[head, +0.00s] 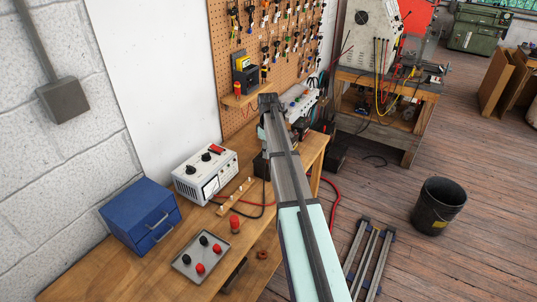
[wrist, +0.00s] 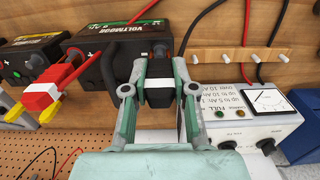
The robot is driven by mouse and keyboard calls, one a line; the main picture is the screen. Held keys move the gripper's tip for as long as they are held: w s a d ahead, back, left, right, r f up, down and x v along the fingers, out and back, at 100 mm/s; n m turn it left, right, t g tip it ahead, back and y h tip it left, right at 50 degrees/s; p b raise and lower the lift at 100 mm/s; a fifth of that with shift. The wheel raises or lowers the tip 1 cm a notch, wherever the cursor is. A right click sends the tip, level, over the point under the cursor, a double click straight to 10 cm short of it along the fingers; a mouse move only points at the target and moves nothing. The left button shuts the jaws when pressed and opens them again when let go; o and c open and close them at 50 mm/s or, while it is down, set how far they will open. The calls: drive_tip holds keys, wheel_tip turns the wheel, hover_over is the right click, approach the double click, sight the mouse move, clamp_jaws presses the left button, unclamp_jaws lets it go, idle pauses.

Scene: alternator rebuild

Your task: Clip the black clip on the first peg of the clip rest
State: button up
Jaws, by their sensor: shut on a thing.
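In the wrist view my gripper (wrist: 158,74) is shut on the black clip (wrist: 158,72), a black piece with a pale lower part between the fingertips. The held clip overlaps the right end of a black battery (wrist: 112,50) marked with white letters; I cannot tell whether they touch. The clip rest (wrist: 235,66), a wooden strip with several pale pegs, is to the right of the gripper, and its leftmost visible peg (wrist: 194,58) is close to the right finger. In the head view the clip rest (head: 234,198) lies on the bench beside the meter box; my arm hides the gripper and clip.
A white meter box (wrist: 245,120) is right of the gripper. A red clip (wrist: 40,97) with yellow tips is left. Red and black cables cross near the rest. In the head view, a blue drawer box (head: 140,213) and a grey plate (head: 188,270) with knobs are on the bench.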

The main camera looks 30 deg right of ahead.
drive_tip(key=shift+r+p, duration=1.05)
drive_tip(key=shift+r, duration=1)
drive_tip(key=s+a+m, duration=0.3)
drive_tip(key=s+a, duration=0.2)
drive_tip(key=a, duration=0.7)
drive_tip(key=s+a+m, duration=0.3)
drive_tip(key=s+a, duration=0.1)
drive_tip(key=a, duration=0.9)
drive_tip(key=f+b, duration=0.1)
drive_tip(key=f, duration=0.1)
drive_tip(key=f+b, duration=0.1)
drive_tip(key=f, duration=0.2)
drive_tip(key=f+b, duration=0.1)
drive_tip(key=f, duration=0.2)
drive_tip(key=shift+d+f+b, duration=0.1)
drive_tip(key=shift+d+b, duration=0.25)
drive_tip(key=shift+b, duration=0.05)
drive_tip(key=shift+w+f, duration=0.1)
drive_tip(key=shift+f, duration=0.65)
drive_tip(key=shift+f+b, duration=0.15)
drive_tip(key=shift+b, duration=0.15)
drive_tip(key=shift+f+b, duration=0.45)
drive_tip(key=shift+f, duration=0.6)
